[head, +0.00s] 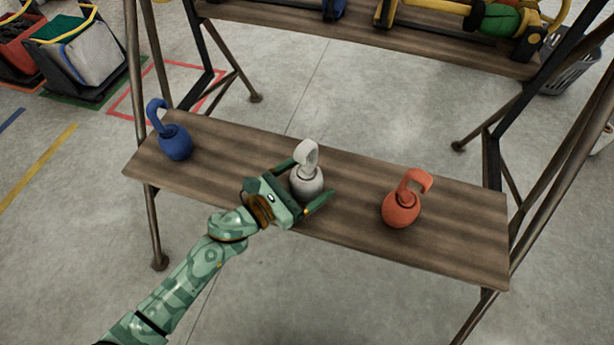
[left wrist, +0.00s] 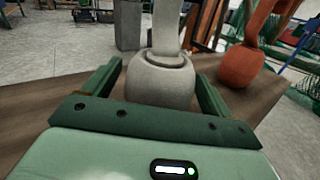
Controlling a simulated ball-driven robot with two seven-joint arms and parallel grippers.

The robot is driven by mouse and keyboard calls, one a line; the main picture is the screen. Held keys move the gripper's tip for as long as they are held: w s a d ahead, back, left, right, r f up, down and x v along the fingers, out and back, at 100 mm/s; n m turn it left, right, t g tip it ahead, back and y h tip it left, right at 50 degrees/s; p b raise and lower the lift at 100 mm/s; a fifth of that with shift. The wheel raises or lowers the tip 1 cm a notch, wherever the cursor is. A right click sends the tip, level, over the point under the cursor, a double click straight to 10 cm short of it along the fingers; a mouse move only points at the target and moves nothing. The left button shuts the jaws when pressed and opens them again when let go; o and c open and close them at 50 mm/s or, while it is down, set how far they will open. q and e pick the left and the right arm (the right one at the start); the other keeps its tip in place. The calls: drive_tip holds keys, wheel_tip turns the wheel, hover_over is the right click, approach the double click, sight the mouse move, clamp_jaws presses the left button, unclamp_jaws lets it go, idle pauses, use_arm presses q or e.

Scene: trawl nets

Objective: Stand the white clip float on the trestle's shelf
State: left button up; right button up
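The white clip float (head: 307,182) stands upright at the middle of the trestle's wooden shelf (head: 455,230), its hook on top. My left gripper (head: 308,186) is around the float, with one finger on each side. In the left wrist view the float (left wrist: 160,78) is between the two fingers (left wrist: 160,90), with a gap showing on both sides, so the gripper is open. The float's underside is hidden behind the gripper in the left wrist view. My right gripper is in neither view.
A blue clip float (head: 175,143) stands on the shelf's left end. A red clip float (head: 401,208) stands to the right of the white one. An upper shelf (head: 270,22) holds yellow and green gear. Metal trestle legs (head: 143,120) frame the shelf.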

use_arm(q)
drive_tip(key=shift+r, duration=0.25)
drive_tip(key=shift+r+p, duration=0.55)
drive_tip(key=shift+p, duration=0.15)
drive_tip(key=p+v, duration=0.1)
drive_tip(key=v, duration=1.1)
drive_tip(key=shift+f, duration=0.2)
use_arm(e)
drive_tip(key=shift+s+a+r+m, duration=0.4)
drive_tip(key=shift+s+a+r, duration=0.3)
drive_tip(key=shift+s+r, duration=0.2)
use_arm(q)
drive_tip(key=shift+c, duration=0.3)
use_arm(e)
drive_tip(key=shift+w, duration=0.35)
